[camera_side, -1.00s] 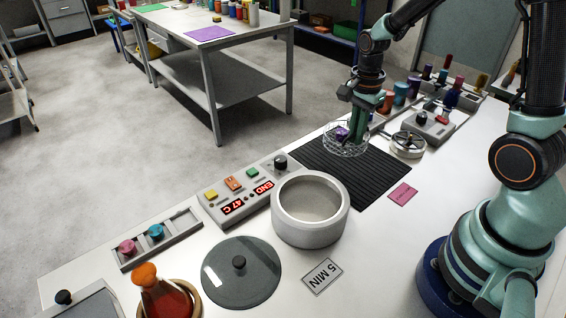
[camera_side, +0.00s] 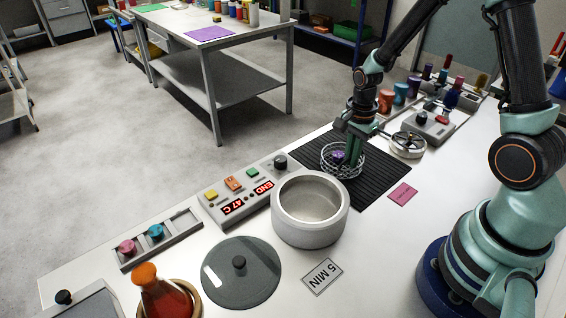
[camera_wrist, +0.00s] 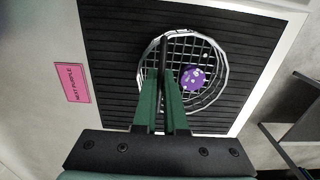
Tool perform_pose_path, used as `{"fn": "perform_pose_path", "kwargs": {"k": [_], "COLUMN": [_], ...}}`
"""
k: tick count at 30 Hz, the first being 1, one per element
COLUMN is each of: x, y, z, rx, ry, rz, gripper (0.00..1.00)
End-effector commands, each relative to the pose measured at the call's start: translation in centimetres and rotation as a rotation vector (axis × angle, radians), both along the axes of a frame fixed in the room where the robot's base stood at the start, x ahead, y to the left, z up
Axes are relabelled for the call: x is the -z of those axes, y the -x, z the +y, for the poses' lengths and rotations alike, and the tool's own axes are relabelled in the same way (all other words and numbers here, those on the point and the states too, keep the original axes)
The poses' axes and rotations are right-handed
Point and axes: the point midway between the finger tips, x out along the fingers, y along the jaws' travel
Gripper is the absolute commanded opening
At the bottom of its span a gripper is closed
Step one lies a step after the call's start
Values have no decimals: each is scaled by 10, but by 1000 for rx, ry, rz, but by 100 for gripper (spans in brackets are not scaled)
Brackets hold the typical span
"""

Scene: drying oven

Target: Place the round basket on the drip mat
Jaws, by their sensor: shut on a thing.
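The round wire basket (camera_side: 343,171) is at the drip mat (camera_side: 385,180), with a purple piece (camera_side: 338,156) inside it. My gripper (camera_side: 354,156) is shut on the basket, its green fingers reaching down at the basket's right side. In the wrist view the basket (camera_wrist: 212,88) lies wholly within the outline of the black ribbed mat (camera_wrist: 110,60). The purple piece (camera_wrist: 193,77) has white dots. The fingers (camera_wrist: 166,88) close on a thin dark bar across the basket's rim. I cannot tell for certain whether the basket's bottom touches the mat.
An open round oven pot (camera_side: 310,230) stands left of the mat, with its lid (camera_side: 240,272) lying beside it. A control panel (camera_side: 242,190) reads "47 C" and "END". A pink card (camera_side: 403,194) and a round handwheel device (camera_side: 407,145) sit right of the mat.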

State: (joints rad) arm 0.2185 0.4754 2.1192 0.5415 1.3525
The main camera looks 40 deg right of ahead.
Motion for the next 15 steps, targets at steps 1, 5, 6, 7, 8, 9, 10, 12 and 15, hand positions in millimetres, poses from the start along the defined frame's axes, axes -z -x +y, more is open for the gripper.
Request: {"fn": "perform_pose_path", "kwargs": {"k": [1, 5, 6, 7, 8, 9, 10, 12, 15], "x": [0, 0, 0, 0, 0, 0, 0, -2, -10], "y": [0, 0, 0, 0, 0, 0, 0, 0, -1], "z": [0, 0, 0, 0, 0, 0, 0, 0, 0], "rx": [0, 0, 0, 0, 0, 0, 0, 0, 0], "ry": [0, 0, 0, 0, 0, 0, 0, 0, 1], "rz": [0, 0, 0, 0, 0, 0, 0, 0, -4], "gripper": [20, 39, 39, 39, 39, 39, 39, 39, 39]}}
